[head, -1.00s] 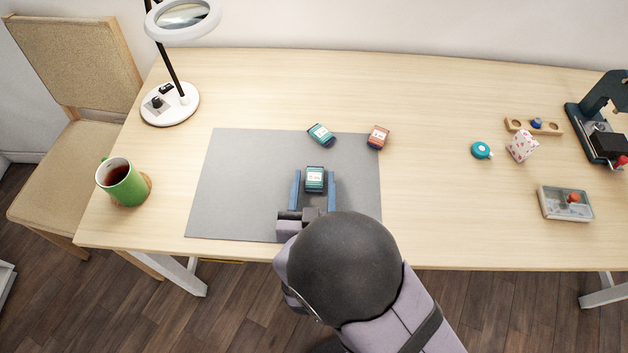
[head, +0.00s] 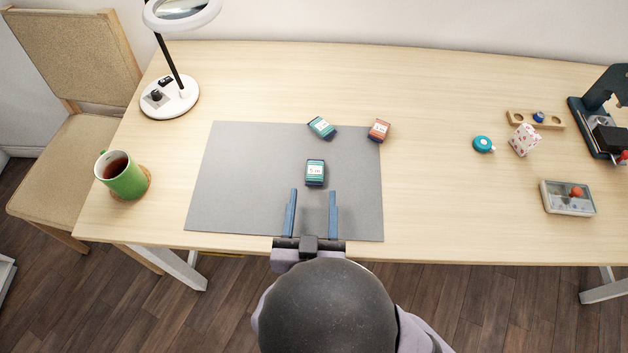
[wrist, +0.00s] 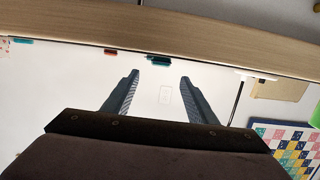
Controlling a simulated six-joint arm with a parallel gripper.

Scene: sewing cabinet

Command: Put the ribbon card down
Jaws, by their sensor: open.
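A teal ribbon card (head: 315,172) with a white label lies on the grey mat (head: 230,190), near its middle. My gripper (head: 312,193) is open and empty in the head view, on the near side of the card. Its two blue fingers point toward the card and are apart from it. In the wrist view, which looks upside down, the open fingers (wrist: 160,76) have nothing between them. A small dark teal shape (wrist: 158,61) at the wood surface there looks like a card, but I cannot tell which one.
Another teal card (head: 321,127) and a red-brown card (head: 379,130) lie at the mat's far edge. A green mug (head: 124,178) and a lamp base (head: 170,98) stand left. A clear box (head: 567,198) and a teal tape measure (head: 483,144) lie right.

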